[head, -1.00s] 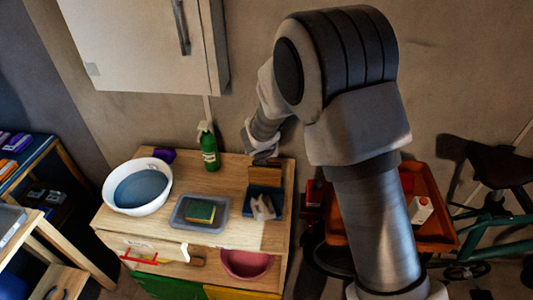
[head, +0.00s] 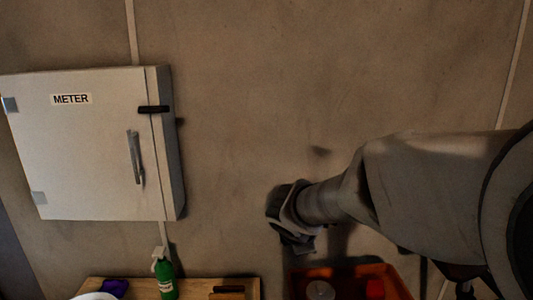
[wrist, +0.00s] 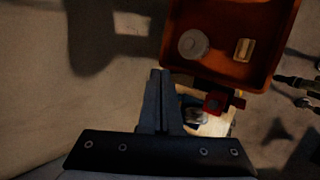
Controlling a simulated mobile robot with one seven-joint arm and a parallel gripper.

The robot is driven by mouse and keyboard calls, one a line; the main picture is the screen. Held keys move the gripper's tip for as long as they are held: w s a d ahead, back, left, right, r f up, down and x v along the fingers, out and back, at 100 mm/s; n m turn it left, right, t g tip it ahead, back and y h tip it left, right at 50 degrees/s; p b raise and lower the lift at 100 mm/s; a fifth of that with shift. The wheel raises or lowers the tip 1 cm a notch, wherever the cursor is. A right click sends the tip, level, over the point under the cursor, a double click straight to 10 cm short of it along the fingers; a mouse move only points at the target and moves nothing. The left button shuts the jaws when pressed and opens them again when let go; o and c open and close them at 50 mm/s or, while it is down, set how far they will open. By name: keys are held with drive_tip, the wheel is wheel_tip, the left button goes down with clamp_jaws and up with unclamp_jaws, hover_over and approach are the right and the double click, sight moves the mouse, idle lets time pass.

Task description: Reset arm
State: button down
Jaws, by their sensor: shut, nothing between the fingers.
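My gripper (wrist: 161,80) points down in the wrist view, its fingers together with nothing between them. In the head view my gripper (head: 297,243) hangs at the end of my arm in front of the bare wall, right of the wooden bench. It is to the left of and above an orange tray as seen there. The fingertips are small and dark in the head view.
A white meter cabinet (head: 90,140) is on the wall at left. A green spray bottle (head: 165,277) stands on the wooden bench (head: 205,287). The orange tray (head: 400,285) is at lower right; it also shows in the wrist view (wrist: 262,82), holding a round pale item (wrist: 193,44).

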drive_tip(key=s+d+r+m+g, duration=0.1)
drive_tip(key=s+d+r+m, duration=0.15)
drive_tip(key=s+m, duration=0.3)
drive_tip(key=s+d+r+m, duration=0.2)
drive_tip(key=s+d+m, duration=0.2)
drive_tip(key=s, duration=0.2)
drive_tip(key=s+a+m+y, duration=0.1)
drive_tip(key=s+m+y, duration=0.1)
drive_tip(key=s+m, duration=0.7)
drive_tip(key=shift+s+a+r+g+y, duration=0.2)
drive_tip(key=shift+s+g+y, duration=0.15)
drive_tip(key=shift+s, duration=0.95)
